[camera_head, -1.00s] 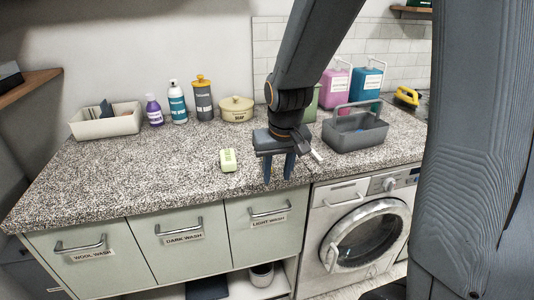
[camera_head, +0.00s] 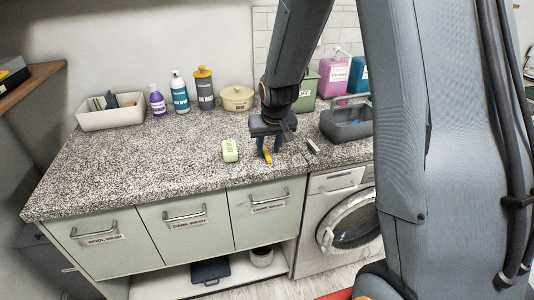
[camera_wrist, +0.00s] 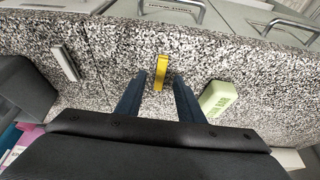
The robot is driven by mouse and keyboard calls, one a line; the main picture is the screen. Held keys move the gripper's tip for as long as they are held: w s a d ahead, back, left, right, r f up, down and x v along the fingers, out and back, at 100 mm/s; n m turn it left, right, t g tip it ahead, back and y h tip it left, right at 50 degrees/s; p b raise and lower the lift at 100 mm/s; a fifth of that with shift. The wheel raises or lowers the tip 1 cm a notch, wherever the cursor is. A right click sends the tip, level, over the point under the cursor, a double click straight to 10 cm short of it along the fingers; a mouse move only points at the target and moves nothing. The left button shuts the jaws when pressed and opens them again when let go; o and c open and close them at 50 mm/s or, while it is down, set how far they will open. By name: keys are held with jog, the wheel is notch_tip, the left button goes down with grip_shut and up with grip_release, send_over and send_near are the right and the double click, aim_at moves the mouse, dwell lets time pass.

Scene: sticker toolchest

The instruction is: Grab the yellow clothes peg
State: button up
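The yellow clothes peg (camera_head: 267,157) lies on the speckled worktop (camera_head: 130,165) near its front edge. It also shows in the wrist view (camera_wrist: 161,72), upright in the picture and ahead of the gap between my fingers. My gripper (camera_head: 268,150) is open above the worktop, pointing down, with one finger on each side of the peg's line in the head view. In the wrist view my gripper (camera_wrist: 160,95) has blue-grey fingers spread wide, and nothing is held between them. I cannot tell the exact height of the fingertips above the worktop.
A green soap bar (camera_head: 229,151) lies left of my gripper and a pale grey stick-like item (camera_head: 313,146) lies right. A grey caddy (camera_head: 345,126) stands farther right. Bottles and a cream pot (camera_head: 237,99) line the back. The left worktop is mostly clear.

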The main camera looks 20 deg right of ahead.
jog(key=shift+x, duration=0.9)
jog(key=shift+c, duration=0.4)
grip_shut()
